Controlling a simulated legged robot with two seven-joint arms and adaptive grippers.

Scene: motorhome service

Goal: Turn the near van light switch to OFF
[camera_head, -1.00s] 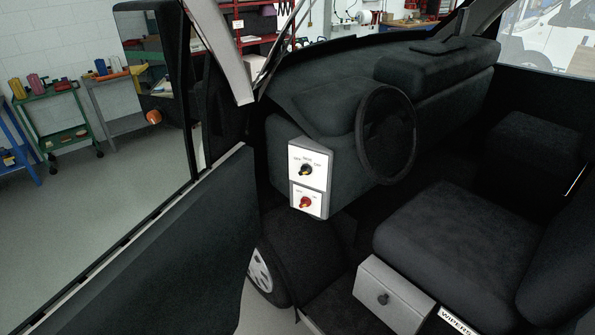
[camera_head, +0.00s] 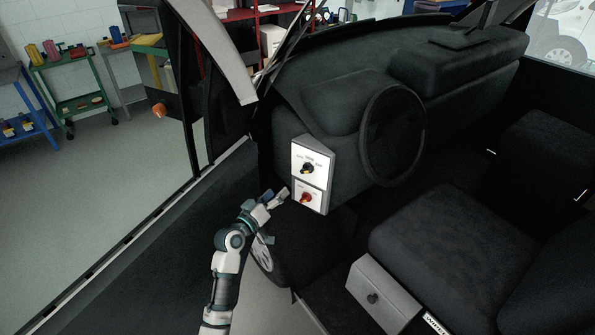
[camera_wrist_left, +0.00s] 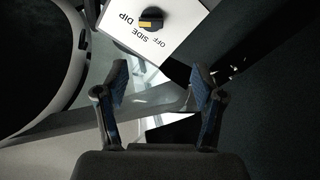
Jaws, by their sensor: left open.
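The van light switch is a black knob with a yellow mark (camera_head: 307,168) on the upper white panel of a grey box beside the steering wheel. In the left wrist view the knob (camera_wrist_left: 151,18) is at the top, with OFF, SIDE and DIP printed upside down near it. I cannot tell for sure which label the yellow mark faces. My left gripper (camera_head: 276,199) is open and empty, left of and below the knob, apart from it. In the left wrist view its open fingers (camera_wrist_left: 160,84) are below the panel. My right gripper is not in view.
A red knob (camera_head: 305,197) sits on the lower panel, close to my left gripper. The steering wheel (camera_head: 365,145) is right of the box. The door (camera_head: 130,265) lies left of my arm. The seat (camera_head: 450,245) and a grey box with a dark knob (camera_head: 385,297) are lower right.

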